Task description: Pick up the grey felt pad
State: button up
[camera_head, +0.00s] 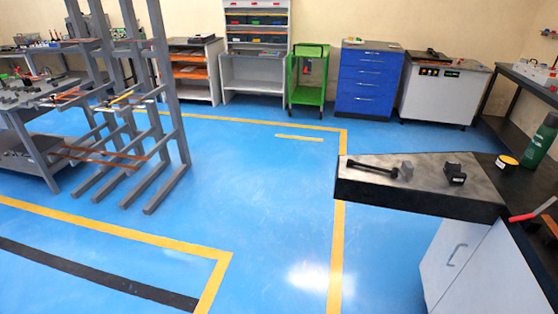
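I cannot make out a grey felt pad for certain. A small grey block-like piece (407,170) sits on the dark slab top of the workbench (430,197) at the right; I cannot tell whether it is felt. It lies at the right end of a black bar-shaped tool (372,168), and I cannot tell whether they touch. A small black block (455,176) sits apart to its right. My gripper is not in view.
A yellow-topped round tin (507,162), a green bottle (540,142) and a red-handled tool (532,211) are on the bench's right part. A grey rack (160,90) stands at left. A blue cabinet (368,82) and green trolley (307,92) line the back. The blue floor between is clear.

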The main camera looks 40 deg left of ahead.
aim_at(407, 169)
jog(key=u, duration=0.65)
jog(key=z, duration=1.7)
jog(key=u, duration=1.7)
jog(key=i+j+z, duration=0.1)
jog(key=i, duration=0.4)
jog(key=i+j+z, duration=0.1)
jog(key=i, duration=0.35)
jog(key=i+j, duration=0.25)
jog(key=i, duration=0.25)
jog(key=i+j+z, duration=0.15)
jog(key=i, duration=0.35)
